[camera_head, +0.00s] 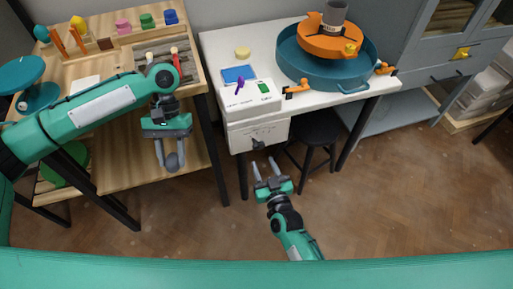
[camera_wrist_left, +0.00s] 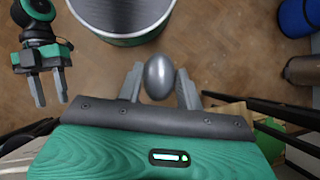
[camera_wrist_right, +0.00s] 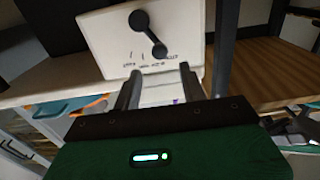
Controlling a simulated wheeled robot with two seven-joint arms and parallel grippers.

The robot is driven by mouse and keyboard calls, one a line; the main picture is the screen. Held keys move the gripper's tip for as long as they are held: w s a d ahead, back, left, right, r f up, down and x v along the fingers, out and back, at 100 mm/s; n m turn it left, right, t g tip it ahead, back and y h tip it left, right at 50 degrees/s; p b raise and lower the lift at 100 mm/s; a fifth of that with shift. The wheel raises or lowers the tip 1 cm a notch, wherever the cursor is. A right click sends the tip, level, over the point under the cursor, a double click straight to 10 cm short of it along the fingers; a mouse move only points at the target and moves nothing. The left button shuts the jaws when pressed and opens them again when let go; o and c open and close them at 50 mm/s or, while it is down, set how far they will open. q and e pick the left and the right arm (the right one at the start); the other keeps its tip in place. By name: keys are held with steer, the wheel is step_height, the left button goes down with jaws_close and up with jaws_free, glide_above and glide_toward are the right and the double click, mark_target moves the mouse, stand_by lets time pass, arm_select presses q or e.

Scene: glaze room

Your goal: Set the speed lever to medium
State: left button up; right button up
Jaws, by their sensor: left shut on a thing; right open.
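The speed lever (camera_head: 258,145) is a dark lever on the white control box (camera_head: 245,134) below the wheel table's front left corner. In the right wrist view the lever (camera_wrist_right: 148,35) slants from a round end at upper left to another at lower right, above small labels too blurred to read surely. My right gripper (camera_head: 265,165) is open and empty, just in front of and below the lever; its fingertips (camera_wrist_right: 160,68) look apart from it. My left gripper (camera_head: 172,155) is shut on a smooth grey egg-shaped thing (camera_wrist_left: 159,77), held beside the wooden bench, away from the lever.
The white table (camera_head: 225,55) carries a pottery wheel in a blue basin (camera_head: 335,80), orange clamps, a blue sponge-like block and a purple tool. A black stool (camera_head: 318,130) stands underneath. The wooden bench (camera_head: 110,62) at left holds tools and colored pots. Floor (camera_head: 390,200) is open at right.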

mark_target(257, 148)
arm_select(q)
steer(key=shift+f+b, duration=0.35)
steer(key=shift+f, duration=0.1)
arm_select(e)
steer(key=x, duration=0.8)
steer(key=shift+w+f, duration=0.1)
steer(key=shift+w, duration=0.15)
steer(key=shift+c, duration=0.2)
jaws_close()
